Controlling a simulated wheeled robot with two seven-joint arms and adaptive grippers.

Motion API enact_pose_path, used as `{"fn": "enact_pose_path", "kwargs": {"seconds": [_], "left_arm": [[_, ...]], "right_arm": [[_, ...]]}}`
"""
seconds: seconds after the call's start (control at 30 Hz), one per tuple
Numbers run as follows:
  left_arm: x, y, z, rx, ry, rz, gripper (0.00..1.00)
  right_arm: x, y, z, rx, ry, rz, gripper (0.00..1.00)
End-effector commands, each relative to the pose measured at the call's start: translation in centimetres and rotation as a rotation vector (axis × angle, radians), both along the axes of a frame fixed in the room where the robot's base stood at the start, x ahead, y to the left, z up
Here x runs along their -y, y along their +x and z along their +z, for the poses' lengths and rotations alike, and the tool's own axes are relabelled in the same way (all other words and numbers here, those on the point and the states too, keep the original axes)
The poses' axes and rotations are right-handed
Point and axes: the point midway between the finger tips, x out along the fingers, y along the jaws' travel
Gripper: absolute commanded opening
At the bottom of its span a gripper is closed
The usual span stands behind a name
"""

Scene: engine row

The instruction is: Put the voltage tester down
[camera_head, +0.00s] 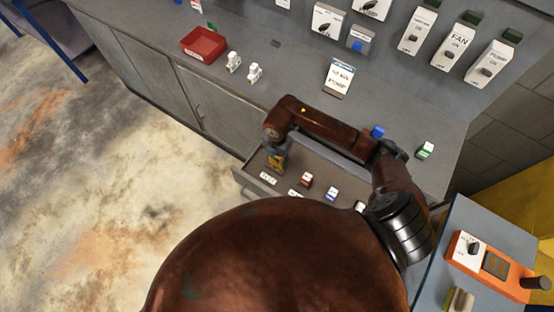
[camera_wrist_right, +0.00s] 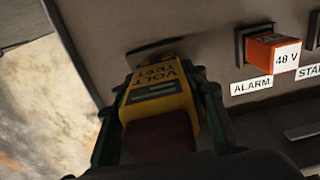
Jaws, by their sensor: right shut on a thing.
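The voltage tester (camera_wrist_right: 158,98) is yellow with dark "VOLT TEST" lettering and sits between the dark green fingers of my right gripper (camera_wrist_right: 160,88) in the right wrist view. In the head view my right gripper (camera_head: 277,156) is small and points down at the left end of the open drawer (camera_head: 243,180), with the yellow tester in it. The tester's far end is close to a dark slot in the grey drawer; I cannot tell whether it touches. My left gripper is not in view.
In the drawer a red block (camera_head: 306,180) and a blue block (camera_head: 331,193) stand to the right. An orange 48 V block (camera_wrist_right: 272,52) is beside an ALARM label (camera_wrist_right: 251,85). A red tray (camera_head: 203,45) and white parts (camera_head: 254,73) stand on the counter.

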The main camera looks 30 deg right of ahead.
Motion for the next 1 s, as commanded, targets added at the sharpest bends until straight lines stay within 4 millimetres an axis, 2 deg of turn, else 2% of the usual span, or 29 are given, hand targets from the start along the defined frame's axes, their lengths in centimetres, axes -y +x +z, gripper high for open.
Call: {"fn": "enact_pose_path", "kwargs": {"seconds": [0.07, 0.4, 0.43, 0.67, 1.0], "left_arm": [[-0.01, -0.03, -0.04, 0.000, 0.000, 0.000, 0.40], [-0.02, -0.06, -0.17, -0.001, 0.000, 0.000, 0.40], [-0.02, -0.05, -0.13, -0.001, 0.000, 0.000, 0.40], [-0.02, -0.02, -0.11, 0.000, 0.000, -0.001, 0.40], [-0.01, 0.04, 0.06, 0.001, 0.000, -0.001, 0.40]], "right_arm": [[-0.03, 0.04, -0.58, 0.002, 0.001, -0.001, 0.05], [-0.01, 0.06, -0.90, 0.002, 0.000, 0.000, 0.05], [-0.01, 0.05, -0.86, 0.002, 0.000, 0.000, 0.42], [0.01, 0.04, -0.82, 0.002, 0.000, -0.001, 0.57], [0.01, 0.05, -0.35, 0.003, 0.001, -0.001, 0.57]]}}
